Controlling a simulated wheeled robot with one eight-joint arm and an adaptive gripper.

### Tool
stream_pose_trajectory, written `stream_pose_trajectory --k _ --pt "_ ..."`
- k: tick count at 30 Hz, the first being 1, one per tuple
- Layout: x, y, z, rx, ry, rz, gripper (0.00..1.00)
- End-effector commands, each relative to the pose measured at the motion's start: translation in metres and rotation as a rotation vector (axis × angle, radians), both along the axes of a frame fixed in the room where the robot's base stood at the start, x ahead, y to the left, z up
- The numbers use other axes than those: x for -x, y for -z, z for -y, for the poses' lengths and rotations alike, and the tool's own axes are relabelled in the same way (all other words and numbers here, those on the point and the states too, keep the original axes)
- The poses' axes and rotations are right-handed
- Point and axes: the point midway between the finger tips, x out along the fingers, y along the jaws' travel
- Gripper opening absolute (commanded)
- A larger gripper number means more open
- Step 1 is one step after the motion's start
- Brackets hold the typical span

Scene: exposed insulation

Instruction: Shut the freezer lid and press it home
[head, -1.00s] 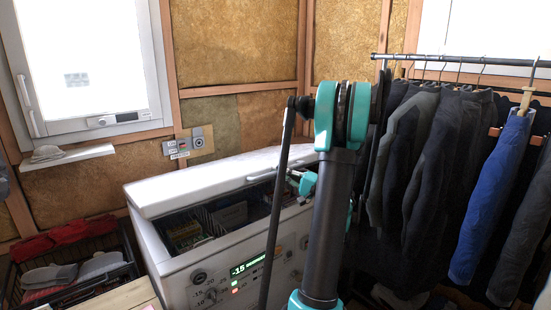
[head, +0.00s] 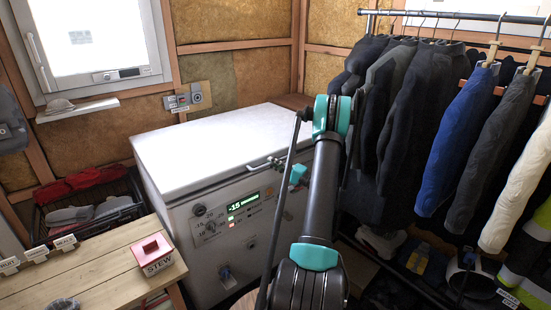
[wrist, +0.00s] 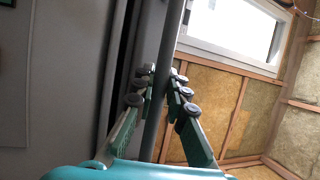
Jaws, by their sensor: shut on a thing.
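The white chest freezer (head: 215,228) stands with its lid (head: 215,145) lying flat across the top, and the inside is hidden. A lit green display reading about -15 shows on its front. A bar handle (head: 258,167) juts from the lid's front edge. My gripper (head: 284,167) is at this handle, partly hidden by my arm. In the wrist view my gripper (wrist: 162,78) has its fingers on either side of the grey handle bar (wrist: 166,85), shut on it. A dark seam runs beside the bar there; I cannot tell whether the lid is fully pressed down.
A wooden table (head: 95,265) with a red STEW block (head: 153,252) stands at the front left. A crate (head: 92,205) of clothing is left of the freezer. A rail (head: 460,16) of hanging jackets and a low rack close off the right side.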

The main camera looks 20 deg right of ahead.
Motion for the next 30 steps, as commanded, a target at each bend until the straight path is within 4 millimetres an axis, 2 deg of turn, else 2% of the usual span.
stream_pose_trajectory --k 2,6,7,9,20,23,30 --pt "-0.005 0.007 0.001 0.000 0.002 0.000 0.00" --pt "-0.004 0.005 0.001 0.000 0.003 0.000 0.00" --pt "-0.004 0.005 0.001 0.000 0.003 0.000 0.15" --pt "-0.004 0.005 0.001 0.000 0.003 0.000 0.22" --pt "-0.004 0.001 0.000 0.001 0.001 0.001 0.22" --pt "-0.004 -0.008 0.000 0.001 0.001 0.001 0.22" --pt "-0.003 -0.047 0.000 0.001 0.001 0.001 0.22"
